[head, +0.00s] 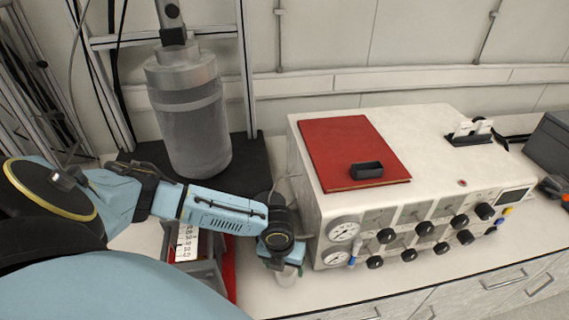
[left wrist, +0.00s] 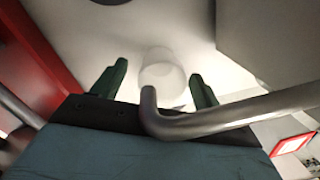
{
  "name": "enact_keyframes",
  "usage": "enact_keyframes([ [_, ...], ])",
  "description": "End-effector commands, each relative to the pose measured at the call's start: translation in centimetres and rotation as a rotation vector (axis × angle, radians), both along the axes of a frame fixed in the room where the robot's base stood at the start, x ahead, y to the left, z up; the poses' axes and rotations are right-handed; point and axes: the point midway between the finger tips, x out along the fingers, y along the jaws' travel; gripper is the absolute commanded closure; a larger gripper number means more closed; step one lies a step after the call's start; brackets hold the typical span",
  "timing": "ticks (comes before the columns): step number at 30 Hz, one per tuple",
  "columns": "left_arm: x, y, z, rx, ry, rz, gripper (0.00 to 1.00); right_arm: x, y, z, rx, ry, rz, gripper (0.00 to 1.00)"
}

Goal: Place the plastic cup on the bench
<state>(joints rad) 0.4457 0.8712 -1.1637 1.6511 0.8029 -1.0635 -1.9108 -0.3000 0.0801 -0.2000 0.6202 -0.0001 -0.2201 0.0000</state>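The plastic cup (head: 286,276) is small, whitish and translucent. In the head view it shows just below my left gripper (head: 281,262), low in the middle, over the bench (head: 330,290) at the front left of the white instrument box. In the left wrist view the cup (left wrist: 162,72) lies between the two green fingers of my left gripper (left wrist: 158,82). The fingers are apart, with a visible gap between the left finger and the cup. A grey bent tube in front hides the cup's lower part. I cannot tell whether the cup touches the bench. My right gripper is not in view.
The white instrument box (head: 440,150) with gauges and knobs stands close right of my left gripper, with a red folder (head: 345,145) on top. A grey cylindrical reactor (head: 190,115) stands behind. A red-edged tray (head: 231,270) is close on the left. A narrow bench strip in front is clear.

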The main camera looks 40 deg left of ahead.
Motion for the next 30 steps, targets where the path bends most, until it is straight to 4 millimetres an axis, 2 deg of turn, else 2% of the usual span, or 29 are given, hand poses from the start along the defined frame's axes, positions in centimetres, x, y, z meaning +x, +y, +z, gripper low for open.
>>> enact_keyframes([
  [1,3.2,6.5,0.7,0.103,-0.050,0.098,0.27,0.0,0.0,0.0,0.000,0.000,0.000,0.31],
  [8,3.2,6.5,0.8,0.102,-0.050,0.097,0.27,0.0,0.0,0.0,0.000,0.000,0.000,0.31],
  [14,2.7,5.8,2.2,0.095,-0.049,0.090,0.27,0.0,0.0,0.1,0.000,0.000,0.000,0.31],
  [20,1.4,4.3,5.4,0.081,-0.044,0.071,0.27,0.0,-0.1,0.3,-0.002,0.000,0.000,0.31],
  [30,-0.9,0.5,11.7,0.040,-0.036,0.023,0.27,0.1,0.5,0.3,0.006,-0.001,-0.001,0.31],
])
